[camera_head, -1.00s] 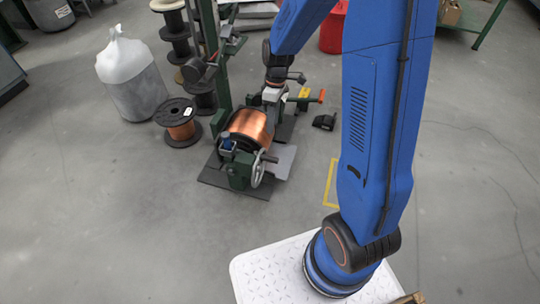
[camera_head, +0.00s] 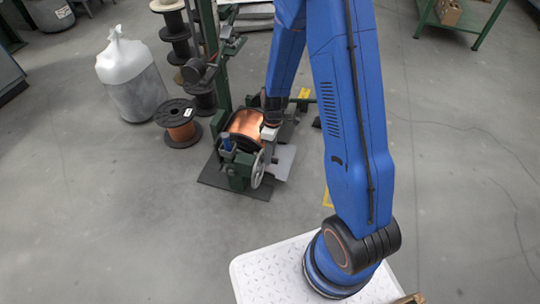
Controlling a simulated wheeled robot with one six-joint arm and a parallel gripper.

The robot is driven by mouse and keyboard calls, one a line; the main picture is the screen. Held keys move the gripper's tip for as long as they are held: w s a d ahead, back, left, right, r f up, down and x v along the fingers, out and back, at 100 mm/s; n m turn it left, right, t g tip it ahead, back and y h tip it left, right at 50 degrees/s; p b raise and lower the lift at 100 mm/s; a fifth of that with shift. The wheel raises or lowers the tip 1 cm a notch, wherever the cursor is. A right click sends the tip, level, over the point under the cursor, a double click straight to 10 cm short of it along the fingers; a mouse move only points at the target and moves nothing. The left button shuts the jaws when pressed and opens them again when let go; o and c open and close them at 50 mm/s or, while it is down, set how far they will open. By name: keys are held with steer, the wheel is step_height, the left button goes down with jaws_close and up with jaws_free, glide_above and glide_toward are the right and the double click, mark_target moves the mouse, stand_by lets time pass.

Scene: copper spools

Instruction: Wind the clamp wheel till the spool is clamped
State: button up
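The spool (camera_head: 245,124) wound with bright copper lies on its side in a green machine stand (camera_head: 239,171). The clamp wheel (camera_head: 258,168) is a grey handwheel at the near right side of the stand, upright, below the spool. My gripper (camera_head: 268,135) is at the right edge of the spool, just above the wheel. Its fingers are small and partly hidden, so I cannot see whether they are open or touch the wheel. Whether the spool is clamped does not show.
Another copper spool (camera_head: 179,124) stands on the floor at left, beside a wrapped container (camera_head: 132,82). Stacked dark spools (camera_head: 176,32) and a green post (camera_head: 211,60) rise behind. Floor at the front left is clear.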

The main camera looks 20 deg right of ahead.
steer(key=shift+s+f, duration=0.1)
steer(key=shift+f, duration=0.35)
jaws_close()
